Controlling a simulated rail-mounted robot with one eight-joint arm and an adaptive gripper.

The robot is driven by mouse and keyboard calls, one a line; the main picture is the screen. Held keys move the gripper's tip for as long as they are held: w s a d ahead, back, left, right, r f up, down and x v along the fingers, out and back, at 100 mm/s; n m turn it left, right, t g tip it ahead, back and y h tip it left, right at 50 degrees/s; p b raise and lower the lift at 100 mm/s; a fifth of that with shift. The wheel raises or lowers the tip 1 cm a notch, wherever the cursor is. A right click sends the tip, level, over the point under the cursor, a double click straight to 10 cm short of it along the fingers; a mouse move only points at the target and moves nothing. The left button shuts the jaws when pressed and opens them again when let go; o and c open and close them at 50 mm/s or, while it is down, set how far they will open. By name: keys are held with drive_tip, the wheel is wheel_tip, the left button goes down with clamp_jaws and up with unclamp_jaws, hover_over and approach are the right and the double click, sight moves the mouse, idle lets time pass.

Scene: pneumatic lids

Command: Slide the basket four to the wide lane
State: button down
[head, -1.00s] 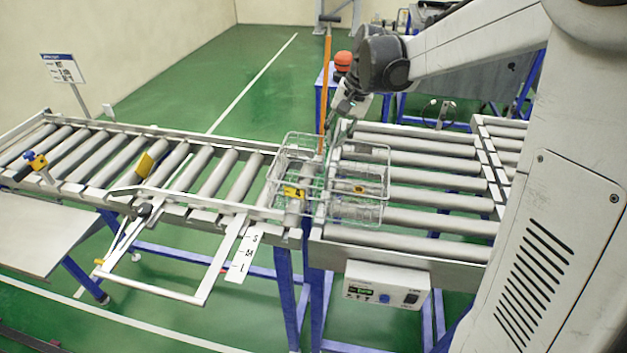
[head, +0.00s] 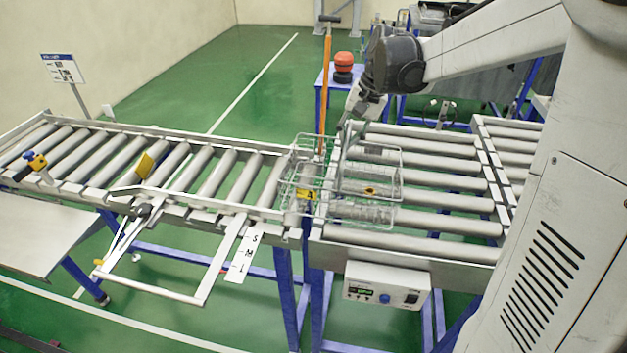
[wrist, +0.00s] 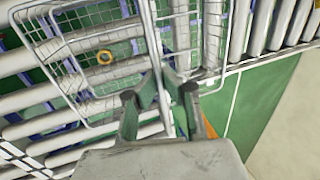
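Basket four (head: 296,172) is a wire basket with a yellow tag bearing a 4 on its front. It lies across the junction between the left roller lane and the wider right roller lane (head: 440,217). A wire section with a small orange ring (wrist: 104,57) adjoins it on the right; I cannot tell if it is a separate basket. My gripper (head: 346,140) reaches down at the back of the wirework, near its middle. In the wrist view, my gripper (wrist: 165,72) has its fingers close together on either side of a wire rim, apparently closed on it.
The left lane (head: 215,173) has side rails, a yellow block (head: 145,165) and a hinged frame at the front. A control box (head: 386,286) hangs below the right lane. An orange post (head: 325,85) stands behind the junction. Rollers right of the wirework are clear.

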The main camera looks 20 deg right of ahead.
drive_tip(key=s+d, duration=0.3)
drive_tip(key=d, duration=0.3)
drive_tip(key=shift+s, duration=0.2)
idle(0.6)
drive_tip(key=s+d, duration=0.4)
drive_tip(key=d, duration=0.3)
drive_tip(key=shift+b, duration=0.4)
idle(0.8)
drive_tip(key=shift+d, duration=0.1)
drive_tip(key=shift+s+d, duration=0.45)
drive_tip(key=shift+d, duration=0.4)
drive_tip(key=shift+s+d, duration=0.5)
drive_tip(key=shift+d, duration=0.35)
drive_tip(key=shift+s+d, duration=0.45)
drive_tip(key=shift+d, duration=0.4)
drive_tip(key=c, duration=2.4)
unclamp_jaws()
drive_tip(key=o, duration=0.6)
drive_tip(key=shift+c, duration=0.2)
drive_tip(key=shift+r, duration=0.1)
